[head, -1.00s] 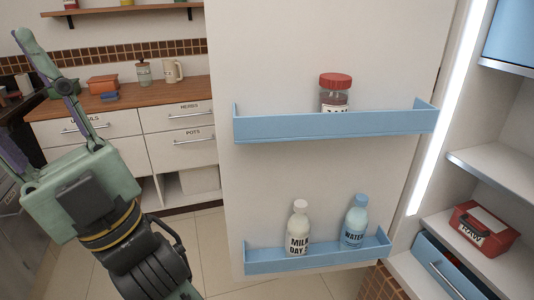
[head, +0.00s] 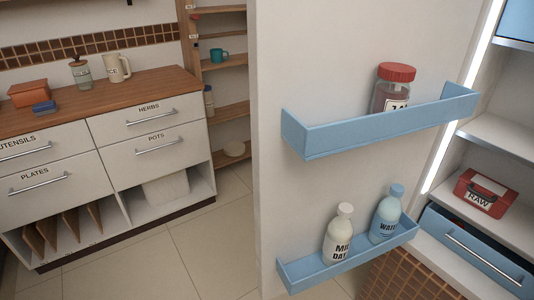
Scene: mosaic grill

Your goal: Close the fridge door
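The fridge door (head: 304,190) stands open in the head view, its inner face towards me. Its upper blue shelf (head: 385,124) holds a jar with a red lid (head: 391,90). Its lower blue shelf (head: 350,262) holds a milk bottle (head: 338,234) and a water bottle (head: 386,215). The fridge interior (head: 490,150) is at the right, with a lit white strip along its edge. My gripper is out of the view.
A red box marked RAW (head: 482,192) sits above a blue drawer (head: 470,250) inside the fridge. A counter with drawers (head: 100,140) stands at the left. Open shelves (head: 229,107) are behind the door. Tiled floor (head: 190,255) lies clear between counter and door.

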